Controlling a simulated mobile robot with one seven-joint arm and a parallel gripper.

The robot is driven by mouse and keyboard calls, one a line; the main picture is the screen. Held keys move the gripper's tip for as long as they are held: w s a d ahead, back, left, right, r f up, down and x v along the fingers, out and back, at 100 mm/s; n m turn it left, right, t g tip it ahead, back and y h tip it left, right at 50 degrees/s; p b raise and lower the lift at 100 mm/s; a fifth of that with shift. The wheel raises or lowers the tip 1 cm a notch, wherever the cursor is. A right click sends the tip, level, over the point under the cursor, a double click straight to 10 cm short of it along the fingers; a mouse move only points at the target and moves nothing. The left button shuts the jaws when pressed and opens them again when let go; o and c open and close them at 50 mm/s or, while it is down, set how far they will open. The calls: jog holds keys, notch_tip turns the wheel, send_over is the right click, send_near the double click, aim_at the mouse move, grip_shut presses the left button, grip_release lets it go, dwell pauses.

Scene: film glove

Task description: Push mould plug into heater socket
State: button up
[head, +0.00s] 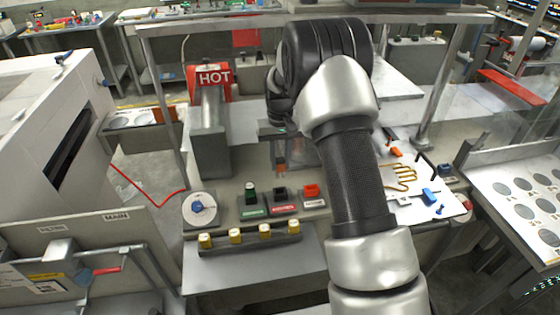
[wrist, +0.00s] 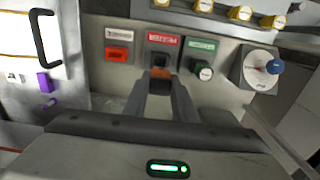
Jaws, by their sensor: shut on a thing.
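My gripper (head: 281,170) hangs above the control panel in the head view, with an orange-brown piece between its fingertips. The likely heater socket, a black block (head: 280,193) with a red label, is just below the fingertips in the head view. In the wrist view the black socket (wrist: 160,59) lies straight ahead of the plug. I cannot tell whether plug and socket touch.
Beside the socket are a red block (head: 312,190) and a dark green plug (head: 250,193). A dial with a blue knob (head: 198,207) is at the left. Several yellow-topped pieces (head: 265,231) line the front. A HOT-marked machine (head: 211,130) stands behind left.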

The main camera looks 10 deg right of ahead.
aim_at(280, 176)
jog(key=shift+f+b, duration=1.8)
jog(key=shift+f, duration=1.1)
jog(key=shift+f+b, duration=1.35)
jog(key=shift+f, duration=0.35)
jog(key=o, duration=1.1)
notch_tip(280, 176, up, 16)
jog(key=shift+r, duration=0.75)
